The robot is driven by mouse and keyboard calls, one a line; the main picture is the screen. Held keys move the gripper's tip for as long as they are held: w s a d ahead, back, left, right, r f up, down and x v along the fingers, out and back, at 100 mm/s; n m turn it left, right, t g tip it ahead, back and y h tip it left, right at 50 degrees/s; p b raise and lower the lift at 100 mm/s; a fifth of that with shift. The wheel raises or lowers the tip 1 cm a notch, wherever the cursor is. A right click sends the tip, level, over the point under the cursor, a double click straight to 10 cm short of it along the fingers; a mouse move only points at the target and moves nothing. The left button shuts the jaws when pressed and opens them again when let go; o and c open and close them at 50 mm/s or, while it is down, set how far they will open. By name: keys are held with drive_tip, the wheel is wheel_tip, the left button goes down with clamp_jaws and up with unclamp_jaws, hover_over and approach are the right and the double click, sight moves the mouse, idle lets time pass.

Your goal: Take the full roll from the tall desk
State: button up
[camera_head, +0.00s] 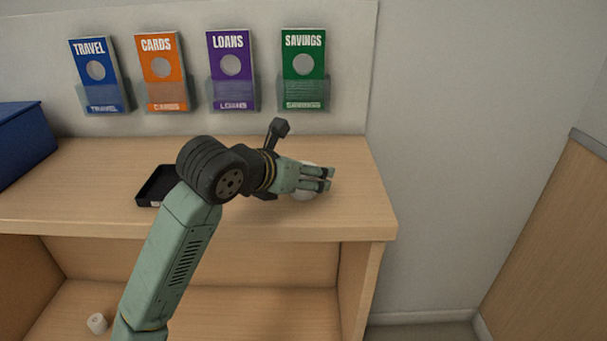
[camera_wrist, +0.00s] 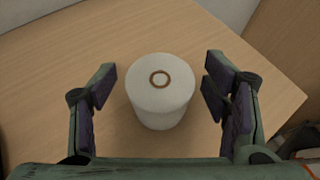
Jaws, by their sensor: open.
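A white paper roll (camera_wrist: 160,103) with a brown core stands upright on the wooden desk top (camera_wrist: 50,70). In the wrist view it lies between the two fingers of my open gripper (camera_wrist: 160,95), with a gap on each side. In the head view my gripper (camera_head: 328,179) is above the right part of the desk top (camera_head: 350,215). It hides most of the roll (camera_head: 305,194), of which only small white parts show around the fingers.
A black tray (camera_head: 146,200) sits left of my arm on the desk top. A blue box (camera_head: 22,145) stands at the far left. Leaflet holders (camera_head: 305,95) hang on the back panel. The desk's right edge is near.

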drive_tip(key=c, duration=1.3)
